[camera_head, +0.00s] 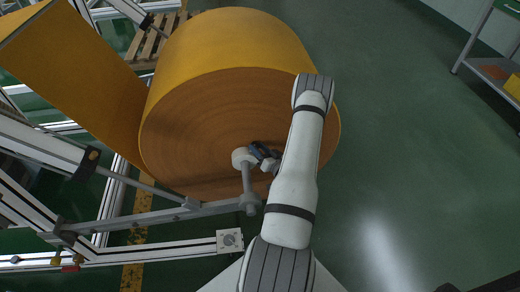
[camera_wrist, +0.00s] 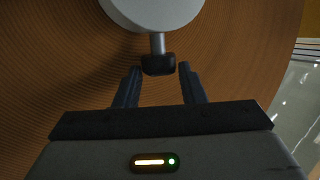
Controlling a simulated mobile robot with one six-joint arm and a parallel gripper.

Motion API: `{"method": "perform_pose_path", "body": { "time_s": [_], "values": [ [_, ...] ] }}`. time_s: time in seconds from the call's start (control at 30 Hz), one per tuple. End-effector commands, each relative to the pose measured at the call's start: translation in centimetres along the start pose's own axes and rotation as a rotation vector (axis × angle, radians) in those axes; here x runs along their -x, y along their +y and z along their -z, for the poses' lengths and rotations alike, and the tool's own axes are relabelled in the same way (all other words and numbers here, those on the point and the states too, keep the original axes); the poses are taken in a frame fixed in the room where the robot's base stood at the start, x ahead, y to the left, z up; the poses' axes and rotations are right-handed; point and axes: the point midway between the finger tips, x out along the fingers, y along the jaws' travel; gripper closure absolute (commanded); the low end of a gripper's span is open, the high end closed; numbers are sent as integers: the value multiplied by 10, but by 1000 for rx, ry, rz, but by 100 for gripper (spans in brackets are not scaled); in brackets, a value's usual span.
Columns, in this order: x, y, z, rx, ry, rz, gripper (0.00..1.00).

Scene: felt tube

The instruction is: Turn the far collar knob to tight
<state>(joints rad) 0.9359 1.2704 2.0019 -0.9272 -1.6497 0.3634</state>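A large orange felt roll (camera_head: 205,140) shows its round end face in the head view. A pale round collar (camera_head: 240,157) sits at the middle of that face; it also fills the top of the wrist view (camera_wrist: 152,10). A dark knob (camera_wrist: 158,65) on a short metal stem (camera_wrist: 157,43) sticks out from the collar. My gripper (camera_wrist: 160,76) is open, with one fingertip on each side of the knob and a small gap visible. In the head view my gripper (camera_head: 264,153) is beside the collar, and my arm hides part of the roll. I cannot tell the knob's tightness.
A metal bar with a cylindrical end piece (camera_head: 250,203) stands just below the collar. An aluminium frame (camera_head: 150,252) runs along the left and below. A loose felt flap (camera_head: 75,75) hangs at left. The green floor (camera_head: 400,150) at right is clear up to a shelf (camera_head: 490,68).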

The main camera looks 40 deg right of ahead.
Motion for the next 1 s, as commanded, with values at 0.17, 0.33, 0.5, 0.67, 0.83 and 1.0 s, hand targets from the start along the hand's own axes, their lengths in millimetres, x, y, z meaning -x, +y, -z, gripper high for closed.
{"method": "perform_pose_path", "body": {
  "time_s": [0.17,0.33,0.5,0.67,0.83,1.0],
  "values": [
    [0,0,0,0,0,0,78],
    [0,0,0,0,0,-1,89],
    [0,-1,0,-4,0,-14,89],
    [0,-3,1,-19,-1,-66,89],
    [0,-7,2,-47,-2,-170,89],
    [-2,-11,2,-85,-3,-315,89]
  ]
}}
